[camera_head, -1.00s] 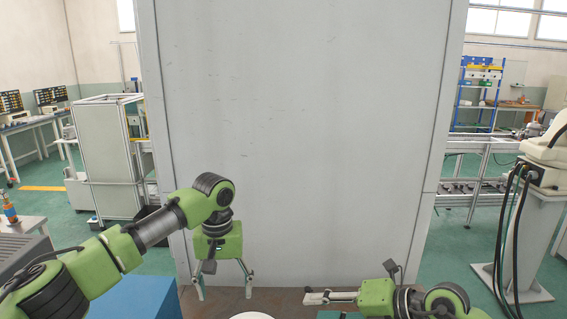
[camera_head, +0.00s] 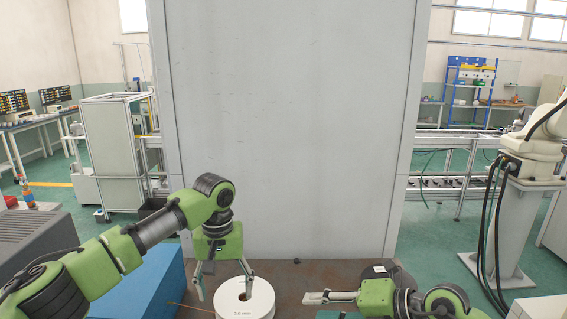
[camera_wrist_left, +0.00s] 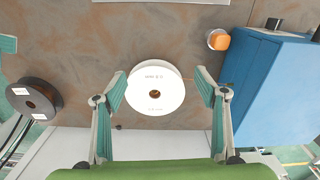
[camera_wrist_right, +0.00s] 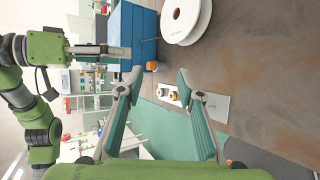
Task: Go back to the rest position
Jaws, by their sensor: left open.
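My left gripper (camera_head: 224,281) points down over the brown table in the head view. In the left wrist view its fingers (camera_wrist_left: 160,88) are spread and empty, with a white spool (camera_wrist_left: 155,98) lying below and between them. The spool (camera_head: 262,296) also shows in the head view, just under that gripper. My right gripper (camera_head: 313,298) is held level, pointing left, to the right of the spool. In the right wrist view its fingers (camera_wrist_right: 158,77) are apart with nothing between them. The white spool (camera_wrist_right: 191,31) is beyond the fingertips there.
A blue box (camera_head: 140,285) stands left of the spool. A dark spool (camera_wrist_left: 49,108) lies on the table (camera_wrist_left: 75,50). A small orange-topped item (camera_wrist_left: 218,40) is near the box. A tall grey panel (camera_head: 285,130) rises behind. A white robot arm (camera_head: 540,150) stands at right.

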